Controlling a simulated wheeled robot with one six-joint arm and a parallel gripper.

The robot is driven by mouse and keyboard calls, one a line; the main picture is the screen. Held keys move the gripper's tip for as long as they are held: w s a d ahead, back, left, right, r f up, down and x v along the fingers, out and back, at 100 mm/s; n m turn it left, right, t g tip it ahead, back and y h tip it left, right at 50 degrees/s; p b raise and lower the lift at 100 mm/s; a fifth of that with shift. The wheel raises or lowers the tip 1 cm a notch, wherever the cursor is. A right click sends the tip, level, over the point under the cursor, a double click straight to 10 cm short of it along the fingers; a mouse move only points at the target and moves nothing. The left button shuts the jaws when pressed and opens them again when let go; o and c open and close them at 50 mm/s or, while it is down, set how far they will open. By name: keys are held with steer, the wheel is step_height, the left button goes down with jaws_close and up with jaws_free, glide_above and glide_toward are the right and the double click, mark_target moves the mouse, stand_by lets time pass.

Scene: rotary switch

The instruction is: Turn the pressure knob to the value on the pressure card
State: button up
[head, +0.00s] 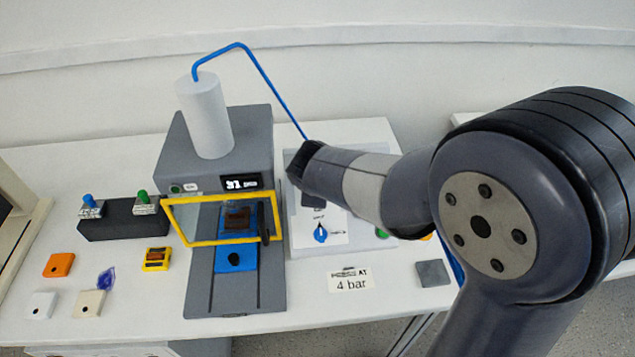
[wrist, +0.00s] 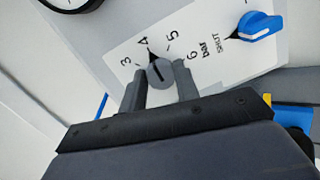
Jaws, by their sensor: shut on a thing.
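The grey pressure knob (wrist: 159,74) sits on a white scale plate (wrist: 205,28) marked 3, 4, 5 and 6 bar, in the wrist view. Its dark pointer points close to the 4 mark. My gripper (wrist: 161,84) is shut on the knob, one finger on each side. In the head view my arm hides the knob and the fingertips. The pressure card (head: 350,281) lies on the table in front of the panel and reads "AT 4 bar"; its small top word is blurred.
A blue valve knob (wrist: 258,27) beside the scale points toward SHUT; it also shows in the head view (head: 321,233). A round gauge (wrist: 70,2) is cut off at the top left. A grey machine (head: 172,150) with a yellow-framed door (head: 190,240) stands left of my arm.

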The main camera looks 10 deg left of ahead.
steer(key=o, duration=1)
steer(key=v, duration=1)
steer(key=shift+s+r+p, duration=0.25)
steer(key=shift+s+p, duration=0.05)
steer(key=x, duration=1)
steer(key=shift+w+f+b, duration=0.3)
steer(key=shift+s+r, duration=0.1)
steer(key=shift+r, duration=0.05)
